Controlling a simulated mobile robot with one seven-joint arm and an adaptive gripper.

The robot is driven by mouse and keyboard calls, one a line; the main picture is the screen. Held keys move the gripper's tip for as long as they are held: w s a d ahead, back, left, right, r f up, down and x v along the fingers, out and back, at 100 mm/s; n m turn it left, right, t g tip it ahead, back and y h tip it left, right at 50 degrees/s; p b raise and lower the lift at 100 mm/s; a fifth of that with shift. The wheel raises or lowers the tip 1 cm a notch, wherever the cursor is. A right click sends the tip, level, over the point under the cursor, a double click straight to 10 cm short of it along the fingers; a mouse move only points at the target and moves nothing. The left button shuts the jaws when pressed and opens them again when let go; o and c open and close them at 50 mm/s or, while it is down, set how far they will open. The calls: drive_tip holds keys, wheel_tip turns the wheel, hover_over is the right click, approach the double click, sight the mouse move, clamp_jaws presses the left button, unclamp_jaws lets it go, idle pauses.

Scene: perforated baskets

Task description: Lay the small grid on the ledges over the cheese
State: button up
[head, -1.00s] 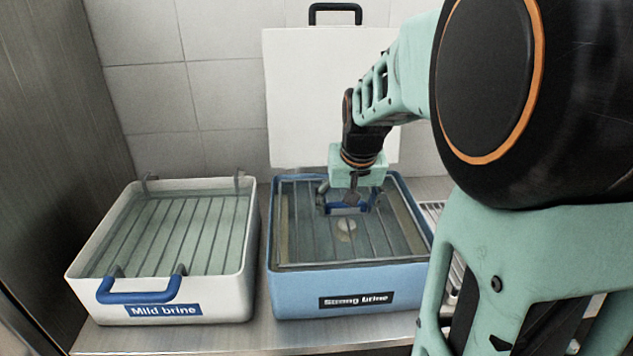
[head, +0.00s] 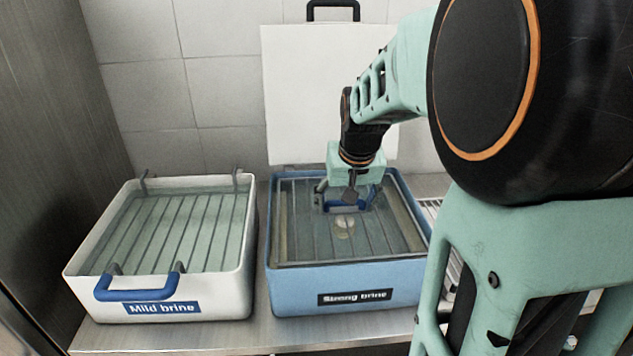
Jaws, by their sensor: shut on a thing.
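My gripper (head: 347,196) points down over the blue tub labelled "Strong brine" (head: 290,294). It is shut on a blue handle (head: 346,208), which seems to belong to the small grid. Thin dark bars (head: 375,235) run lengthwise inside this tub; I cannot tell whether they are the held grid or a rack below it. A small pale round thing (head: 343,237), perhaps the cheese, shows between the bars just below the handle. The ledges may be the brownish strips along the tub's inner sides (head: 284,225). Whether the grid touches them is unclear.
A white tub labelled "Mild brine" (head: 240,296) stands to the left, with a rack inside and a blue handle (head: 140,293) at its front. A white board with a black handle (head: 325,95) stands behind the blue tub. My arm hides the right side.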

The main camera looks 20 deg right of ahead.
drive_tip(key=shift+f, duration=0.3)
idle(0.5)
drive_tip(key=o, duration=1.7)
drive_tip(key=shift+f, duration=0.1)
drive_tip(key=shift+o, duration=0.2)
wheel_tip(320, 180, up, 10)
drive_tip(key=p, duration=0.6)
drive_tip(key=shift+p, duration=0.4)
